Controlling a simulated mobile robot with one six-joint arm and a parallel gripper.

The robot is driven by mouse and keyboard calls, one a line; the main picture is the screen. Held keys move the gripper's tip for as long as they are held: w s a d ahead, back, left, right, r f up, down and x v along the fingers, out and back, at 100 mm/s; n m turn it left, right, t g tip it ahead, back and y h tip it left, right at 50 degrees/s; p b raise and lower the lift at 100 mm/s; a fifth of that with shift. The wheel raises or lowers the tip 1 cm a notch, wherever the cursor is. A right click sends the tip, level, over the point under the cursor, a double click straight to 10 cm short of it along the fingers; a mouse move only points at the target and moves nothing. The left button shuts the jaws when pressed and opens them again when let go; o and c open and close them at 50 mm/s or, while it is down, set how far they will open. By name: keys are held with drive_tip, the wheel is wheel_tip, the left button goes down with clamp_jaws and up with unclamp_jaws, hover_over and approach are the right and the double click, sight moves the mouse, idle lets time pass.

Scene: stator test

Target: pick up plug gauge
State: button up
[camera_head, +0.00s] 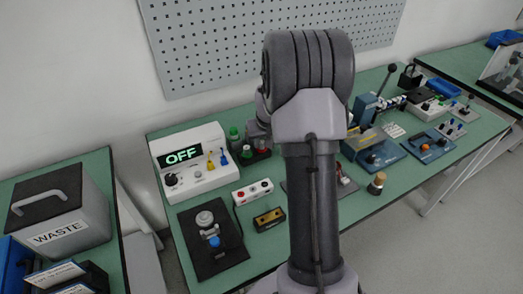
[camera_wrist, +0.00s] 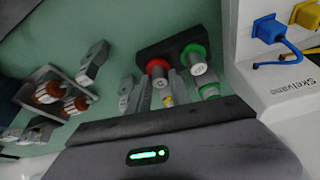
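The plug gauge appears to be the pair of metal cylinders with a red collar (camera_wrist: 157,67) and a green collar (camera_wrist: 195,53), standing at a dark holder (camera_wrist: 170,46) in the wrist view. In the head view the holder (camera_head: 256,156) is small, beside the OFF box and partly behind my arm. My gripper (camera_wrist: 160,88) comes up from the bottom of the wrist view. Its grey fingers look apart, with the red-collared cylinder seen near their gap. I see nothing clearly held. The lower parts of the cylinders are hidden among the fingers.
The white box reading OFF (camera_head: 188,160) stands close to the holder; its blue plug (camera_wrist: 270,28) and cable show in the wrist view. A tray with copper-wound parts (camera_wrist: 48,92) and a grey part (camera_wrist: 93,63) lie left. Green table surface (camera_wrist: 120,25) is bare behind them.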

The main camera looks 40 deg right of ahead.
sight(262, 143)
clamp_jaws()
wheel_tip(262, 143, up, 10)
drive_tip(key=p, duration=0.4)
